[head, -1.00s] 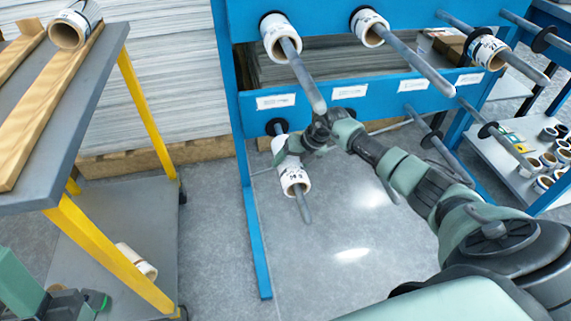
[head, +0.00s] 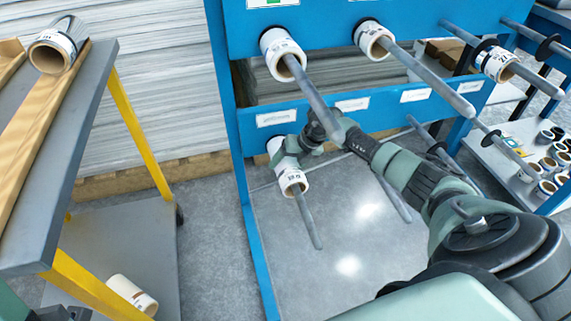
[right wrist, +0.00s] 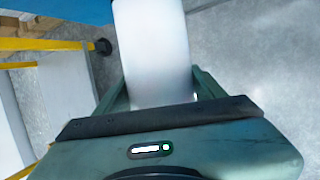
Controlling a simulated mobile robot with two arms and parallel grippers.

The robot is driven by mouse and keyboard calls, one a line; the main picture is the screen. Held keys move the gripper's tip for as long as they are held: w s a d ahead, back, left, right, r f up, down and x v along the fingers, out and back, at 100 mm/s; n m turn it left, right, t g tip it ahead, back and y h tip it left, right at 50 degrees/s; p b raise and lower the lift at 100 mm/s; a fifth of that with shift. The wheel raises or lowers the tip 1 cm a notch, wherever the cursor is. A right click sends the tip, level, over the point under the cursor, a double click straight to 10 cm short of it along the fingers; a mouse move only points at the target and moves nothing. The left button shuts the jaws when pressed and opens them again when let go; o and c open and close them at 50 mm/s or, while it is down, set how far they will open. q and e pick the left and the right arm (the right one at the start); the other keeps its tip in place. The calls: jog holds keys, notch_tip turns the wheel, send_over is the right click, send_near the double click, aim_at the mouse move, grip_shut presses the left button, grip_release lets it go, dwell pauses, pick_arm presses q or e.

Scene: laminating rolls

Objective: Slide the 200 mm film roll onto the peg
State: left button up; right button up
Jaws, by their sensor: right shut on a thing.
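The white film roll (head: 292,182) sits around the lower left peg (head: 308,220) of the blue rack, and the peg's free end sticks out well past the roll's near face. Print on the roll is too small to read surely. My right gripper (head: 286,152) is shut on this roll. In the right wrist view the roll (right wrist: 153,50) shows as a white cylinder between the fingers. The peg's base is hidden behind the roll and gripper. Part of my left arm's end (head: 62,313) shows at the bottom left edge; its fingers cannot be made out.
The blue rack (head: 350,118) has other pegs above and to the right, with rolls on the upper left (head: 280,52), upper middle (head: 373,40) and upper right (head: 492,62) ones. A grey cart (head: 85,130) at left holds a roll (head: 56,48) on top and another (head: 131,296) below.

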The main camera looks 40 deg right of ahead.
jog(key=shift+r, duration=0.1)
jog(key=o, duration=1.9)
jog(key=shift+s, duration=0.1)
jog(key=shift+a, duration=0.1)
